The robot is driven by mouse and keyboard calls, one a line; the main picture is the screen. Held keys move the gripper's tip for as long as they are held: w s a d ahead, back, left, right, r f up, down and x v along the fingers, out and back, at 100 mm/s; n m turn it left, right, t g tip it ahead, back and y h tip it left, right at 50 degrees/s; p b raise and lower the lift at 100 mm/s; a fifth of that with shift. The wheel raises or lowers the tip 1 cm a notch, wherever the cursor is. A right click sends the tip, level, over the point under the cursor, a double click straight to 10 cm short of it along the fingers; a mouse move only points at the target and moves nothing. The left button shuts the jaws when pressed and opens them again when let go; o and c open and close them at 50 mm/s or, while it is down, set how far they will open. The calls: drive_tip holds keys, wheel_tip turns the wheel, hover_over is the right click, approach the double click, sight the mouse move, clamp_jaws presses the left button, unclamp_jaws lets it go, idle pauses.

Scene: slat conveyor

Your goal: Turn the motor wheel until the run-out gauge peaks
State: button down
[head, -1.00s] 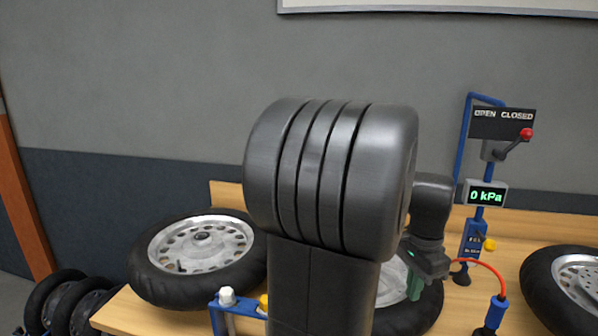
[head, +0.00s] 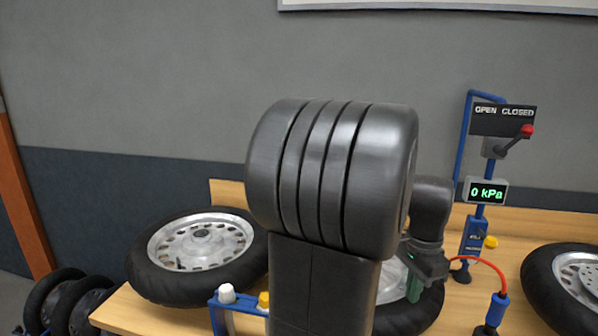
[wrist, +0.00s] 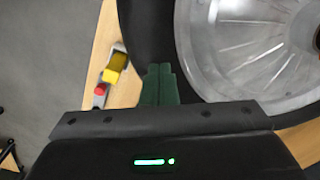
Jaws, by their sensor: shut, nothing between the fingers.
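A wheel with a black tyre (head: 412,318) and silver rim lies on the bench, mostly hidden behind my arm in the head view. In the wrist view its silver rim (wrist: 245,45) and black tyre (wrist: 150,22) fill the upper right. My gripper (head: 414,288) is over this wheel with its green fingers pointing down. In the wrist view the fingers (wrist: 160,70) are together and empty beside the rim, over the tyre's edge; I cannot tell if they touch it. A display (head: 487,191) on a blue post reads 0 kPa. No dial marked as a run-out gauge is visible.
A second wheel (head: 160,278) lies at left, another (head: 545,290) at right on the wooden bench (head: 120,318). An OPEN/CLOSED panel (head: 503,120) has a red-knobbed lever (head: 526,131). A red hose (head: 488,266) and blue fixture (head: 226,303) stand near my arm.

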drive_tip(key=shift+f, duration=0.2)
drive_tip(key=shift+s+a, duration=0.35)
drive_tip(key=shift+a, duration=0.7)
drive_tip(key=shift+s+a, duration=0.35)
drive_tip(key=shift+a, duration=0.7)
drive_tip(key=shift+s+a, duration=0.35)
drive_tip(key=shift+a, duration=0.7)
drive_tip(key=shift+w+a+p, duration=0.2)
drive_tip(key=shift+a+p, duration=0.2)
drive_tip(key=shift+a, duration=2.85)
drive_tip(key=shift+a, duration=0.1)
drive_tip(key=shift+w+a+p, duration=0.15)
drive_tip(key=shift+w+a, duration=0.3)
drive_tip(key=shift+a, duration=0.5)
drive_tip(key=shift+w+a+p, duration=0.2)
drive_tip(key=shift+w+a, duration=0.3)
drive_tip(key=shift+a, duration=0.45)
drive_tip(key=shift+w+a+p, duration=0.15)
drive_tip(key=shift+w+a, duration=0.3)
drive_tip(key=shift+a, duration=0.5)
drive_tip(key=shift+r, duration=0.1)
wheel_tip(320, 180, up, 3)
drive_tip(key=p, duration=0.3)
